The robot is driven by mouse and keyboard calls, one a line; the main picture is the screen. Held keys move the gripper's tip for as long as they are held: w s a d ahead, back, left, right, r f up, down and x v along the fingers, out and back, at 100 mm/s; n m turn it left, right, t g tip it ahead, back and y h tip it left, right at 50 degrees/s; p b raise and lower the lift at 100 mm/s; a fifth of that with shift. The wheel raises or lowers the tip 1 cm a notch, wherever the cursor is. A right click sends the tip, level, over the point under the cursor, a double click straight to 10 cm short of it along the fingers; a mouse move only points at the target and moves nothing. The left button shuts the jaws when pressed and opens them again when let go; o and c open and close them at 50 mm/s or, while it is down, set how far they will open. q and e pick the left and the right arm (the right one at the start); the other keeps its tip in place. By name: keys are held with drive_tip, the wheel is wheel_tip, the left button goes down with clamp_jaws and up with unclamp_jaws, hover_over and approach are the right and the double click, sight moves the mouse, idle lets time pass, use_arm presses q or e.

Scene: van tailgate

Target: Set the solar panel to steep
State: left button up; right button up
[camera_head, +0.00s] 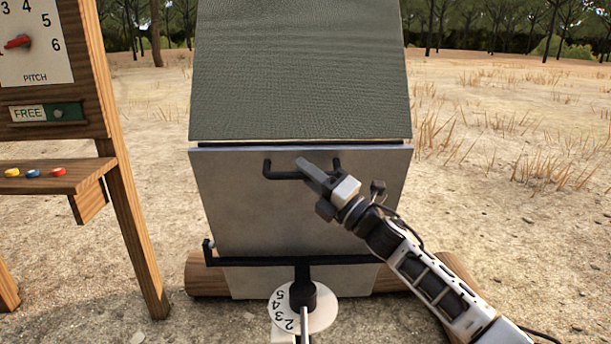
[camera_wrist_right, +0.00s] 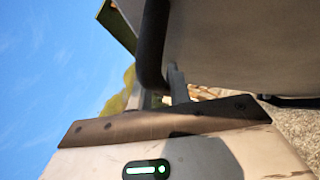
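A grey flat panel (camera_head: 240,215) stands facing me, with a dark green ribbed sheet (camera_head: 300,70) sloping above it. No solar cells show, so I cannot tell which part is the solar panel. A black handle (camera_head: 284,175) is fixed near the top of the grey panel. My right gripper (camera_head: 312,172) is at the handle. In the right wrist view the dark handle bar (camera_wrist_right: 154,50) runs between the fingertips (camera_wrist_right: 160,90), which look closed around it. A black crossbar (camera_head: 250,262) lies low across the panel. My left gripper is not in view.
A wooden stand (camera_head: 95,80) at the left has a PITCH gauge (camera_head: 35,45) with a red pointer and a FREE sign (camera_head: 28,113). Its shelf (camera_head: 45,182) holds coloured buttons. A white numbered disc (camera_head: 320,315) is below the crossbar. Open sandy ground lies at right.

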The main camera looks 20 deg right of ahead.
drive_tip(key=shift+o, duration=1.1)
drive_tip(key=shift+w, duration=0.15)
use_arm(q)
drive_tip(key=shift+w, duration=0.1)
use_arm(e)
drive_tip(key=shift+s+f, duration=0.2)
use_arm(q)
drive_tip(key=b, duration=0.2)
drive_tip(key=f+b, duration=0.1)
drive_tip(key=b, duration=0.1)
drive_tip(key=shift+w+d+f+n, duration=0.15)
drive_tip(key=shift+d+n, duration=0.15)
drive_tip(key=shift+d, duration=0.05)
use_arm(e)
drive_tip(key=v, duration=1.5)
drive_tip(key=shift+s+d, duration=0.25)
